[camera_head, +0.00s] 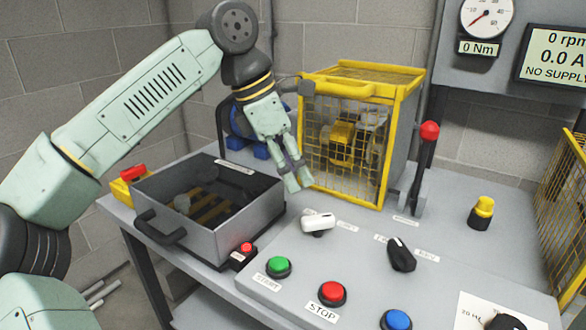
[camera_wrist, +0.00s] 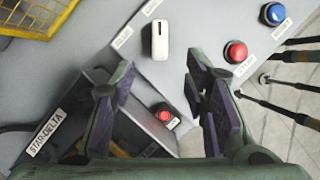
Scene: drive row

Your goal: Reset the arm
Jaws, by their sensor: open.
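My gripper (camera_head: 297,182) hangs from my arm in the head view, fingers pointing down, in front of the yellow mesh cage and to the right of the open grey box. In the wrist view my gripper (camera_wrist: 159,68) has its two fingers spread wide apart with nothing between them. The white lever switch (camera_head: 318,222) is on the sloping panel below and right of the fingertips; it also shows in the wrist view (camera_wrist: 160,40), just beyond the fingers.
The grey box (camera_head: 246,214) has a front handle and a STAR-DELTA label. The yellow cage (camera_head: 392,140) stands close behind my gripper. The panel has a green button (camera_head: 278,266), red button (camera_head: 332,291), blue button (camera_head: 396,320) and black knob (camera_head: 402,256). A red-topped post (camera_head: 424,165) stands right.

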